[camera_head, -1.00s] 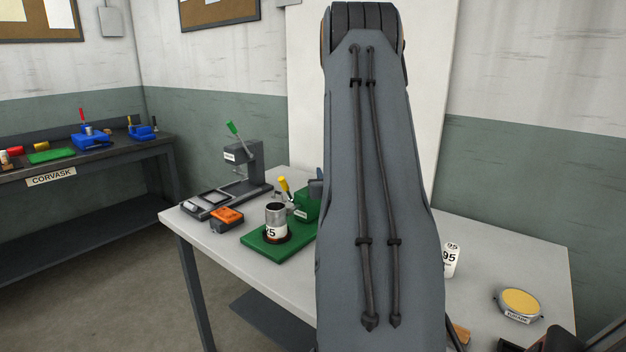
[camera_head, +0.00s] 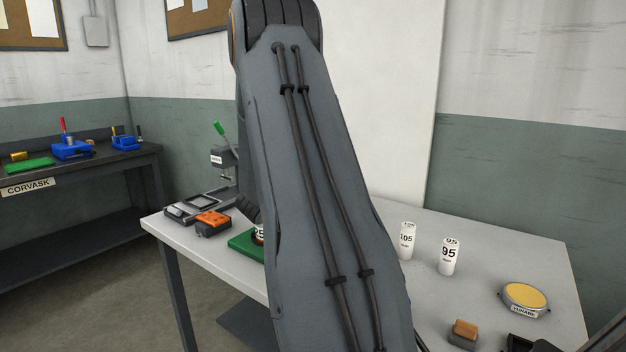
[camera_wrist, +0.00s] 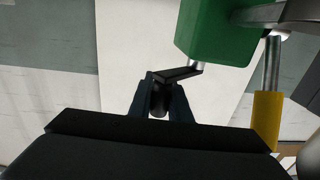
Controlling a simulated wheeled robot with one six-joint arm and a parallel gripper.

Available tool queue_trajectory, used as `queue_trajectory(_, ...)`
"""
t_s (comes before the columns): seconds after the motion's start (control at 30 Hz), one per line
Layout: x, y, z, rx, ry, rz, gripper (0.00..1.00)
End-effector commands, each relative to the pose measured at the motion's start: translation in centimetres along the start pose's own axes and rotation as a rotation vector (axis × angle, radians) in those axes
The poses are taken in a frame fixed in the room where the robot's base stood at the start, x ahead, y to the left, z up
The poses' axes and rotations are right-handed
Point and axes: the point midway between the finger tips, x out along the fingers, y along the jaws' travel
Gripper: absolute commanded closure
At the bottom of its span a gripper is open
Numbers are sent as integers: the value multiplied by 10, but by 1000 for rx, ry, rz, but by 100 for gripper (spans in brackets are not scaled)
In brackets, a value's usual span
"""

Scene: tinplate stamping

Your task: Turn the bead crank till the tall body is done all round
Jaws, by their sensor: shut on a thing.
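In the wrist view my gripper (camera_wrist: 160,90) is shut on the dark knob of the bead crank (camera_wrist: 158,99). The crank's grey arm (camera_wrist: 182,73) runs up right to a metal shaft under the green bead machine housing (camera_wrist: 215,30). A yellow-handled lever (camera_wrist: 265,120) hangs to the right of it. In the head view my arm hides my gripper, the crank and most of the machine. The left end of the green base (camera_head: 243,246) shows. A sliver of the tall body (camera_head: 260,233), with its white label, shows on it. The bead itself cannot be seen.
White cylinders marked 105 (camera_head: 407,240) and 95 (camera_head: 450,257) stand right of my arm. A yellow-topped round tin (camera_head: 524,298) and a brown block (camera_head: 463,333) lie nearer the front right. An orange block (camera_head: 211,223) and a green-handled press (camera_head: 222,157) are at the left.

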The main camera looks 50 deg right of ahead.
Motion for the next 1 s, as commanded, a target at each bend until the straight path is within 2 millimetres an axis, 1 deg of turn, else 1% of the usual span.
queue_trajectory(0.2,-1,-1,-2,3,4,35,100)
queue_trajectory(0.6,-1,-1,-3,3,6,40,100)
queue_trajectory(0.63,-1,-1,-3,3,6,40,78)
queue_trajectory(0.7,-1,-1,-3,3,5,40,66)
queue_trajectory(0.73,-1,-1,-3,3,5,40,64)
queue_trajectory(1.0,-2,-1,-1,2,3,40,64)
